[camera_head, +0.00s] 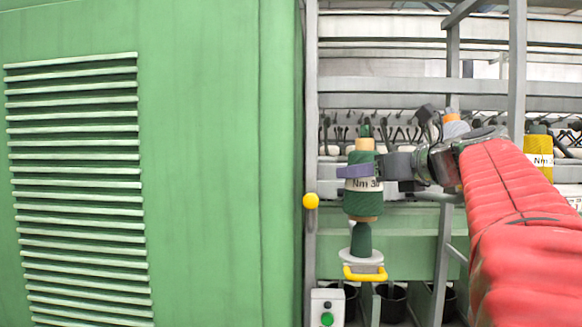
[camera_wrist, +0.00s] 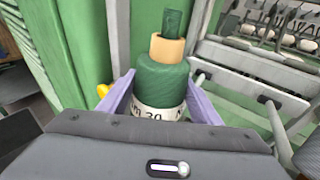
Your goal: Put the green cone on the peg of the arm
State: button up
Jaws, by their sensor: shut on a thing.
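The green cone (camera_head: 362,203) has a tan core and a white "Nm 3…" label. It is upright, and its lower end is above the grey disc (camera_head: 362,258) of the arm. The dark green peg (camera_head: 361,238) shows below the cone. A dark green piece, seemingly the peg's top, sticks out of the core in the wrist view (camera_wrist: 173,22), so the cone appears to be around the peg. My gripper (camera_head: 357,171) is shut on the cone, with purple fingers on both sides of it in the wrist view (camera_wrist: 157,98). The inside of the core is hidden.
A large green cabinet (camera_head: 200,160) with louvres fills the left. A yellow ball (camera_head: 311,201) is on the post beside the cone. A yellow handle (camera_head: 365,274) is under the disc. Grey rails (camera_head: 400,86) run behind. A yellow cone (camera_head: 538,150) stands at the right.

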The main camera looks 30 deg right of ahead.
jog(key=shift+f, duration=1.4)
jog(key=shift+s+a+f, duration=0.1)
jog(key=shift+f, duration=2.2)
jog(key=o, duration=1.5)
jog(key=shift+f, duration=0.1)
jog(key=shift+s+r, duration=0.45)
jog(key=shift+s, duration=1.8)
jog(key=shift+s+r, duration=0.4)
jog(key=shift+s, duration=1.9)
jog(key=shift+s+r, duration=0.45)
jog(key=shift+s, duration=1.8)
